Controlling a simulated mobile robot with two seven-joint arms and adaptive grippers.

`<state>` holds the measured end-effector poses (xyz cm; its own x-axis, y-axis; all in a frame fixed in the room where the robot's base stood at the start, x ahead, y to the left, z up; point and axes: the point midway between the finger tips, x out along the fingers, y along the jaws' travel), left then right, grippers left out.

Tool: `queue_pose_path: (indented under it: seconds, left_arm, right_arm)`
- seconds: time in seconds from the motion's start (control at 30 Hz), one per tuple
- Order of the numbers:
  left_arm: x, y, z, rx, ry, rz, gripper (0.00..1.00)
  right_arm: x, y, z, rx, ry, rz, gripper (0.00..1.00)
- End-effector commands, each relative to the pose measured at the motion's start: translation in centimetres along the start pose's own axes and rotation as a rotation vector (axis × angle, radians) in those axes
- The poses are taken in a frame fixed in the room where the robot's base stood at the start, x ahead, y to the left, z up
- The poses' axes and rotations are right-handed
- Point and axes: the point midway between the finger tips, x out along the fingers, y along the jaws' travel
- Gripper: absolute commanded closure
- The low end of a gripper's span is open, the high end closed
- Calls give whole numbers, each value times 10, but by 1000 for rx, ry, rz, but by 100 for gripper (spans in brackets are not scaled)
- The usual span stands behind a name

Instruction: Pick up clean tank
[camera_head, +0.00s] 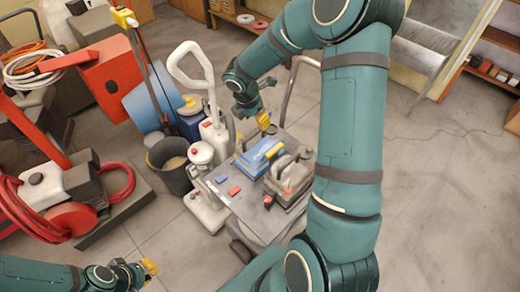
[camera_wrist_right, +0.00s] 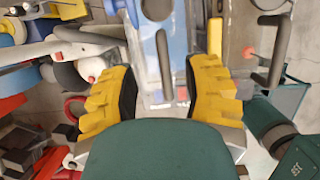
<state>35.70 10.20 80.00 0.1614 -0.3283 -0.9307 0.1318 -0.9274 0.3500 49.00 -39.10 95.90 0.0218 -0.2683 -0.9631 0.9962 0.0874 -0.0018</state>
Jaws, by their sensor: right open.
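The clean tank appears to be the blue-topped tank (camera_head: 262,157) with a bar handle, on a grey cart top in the head view. A grey tank (camera_head: 291,175) with a dark handle stands just right of it. My right gripper (camera_head: 260,115) is above and behind the blue tank. In the right wrist view, its yellow fingers (camera_wrist_right: 158,88) are apart. The blue tank (camera_wrist_right: 178,45) and its grey handle show beyond and between them; I see no grip on it. My left gripper (camera_head: 148,268) is low at the left, far from the tanks; its finger opening is unclear.
The cart top (camera_head: 233,197) carries small red and blue pieces. Left of it stand white containers (camera_head: 201,152), a dark bucket (camera_head: 170,165) and an upright white handle (camera_head: 190,70). Red machines (camera_head: 75,205) fill the far left. Floor is open at the right (camera_head: 440,200).

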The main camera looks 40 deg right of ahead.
Motion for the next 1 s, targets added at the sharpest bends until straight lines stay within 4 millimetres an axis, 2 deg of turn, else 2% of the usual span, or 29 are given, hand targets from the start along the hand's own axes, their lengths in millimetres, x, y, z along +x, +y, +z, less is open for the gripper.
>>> queue_pose_path:
  seconds: [0.03,0.1,0.47,0.73,1.0]
  left_arm:
    - [3,-1,1,1,-2,0,100]
    - [4,-2,2,1,-4,0,100]
    - [8,-3,4,3,-9,1,100]
    - [16,-6,8,5,-16,2,100]
    - [16,-6,8,5,-17,2,100]
  right_arm:
    - [12,-1,-1,0,2,-3,52]
    - [22,0,0,1,1,-2,52]
    - [45,-1,1,2,2,-1,52]
    - [82,-3,2,2,2,-1,52]
    - [86,-2,3,3,2,1,52]
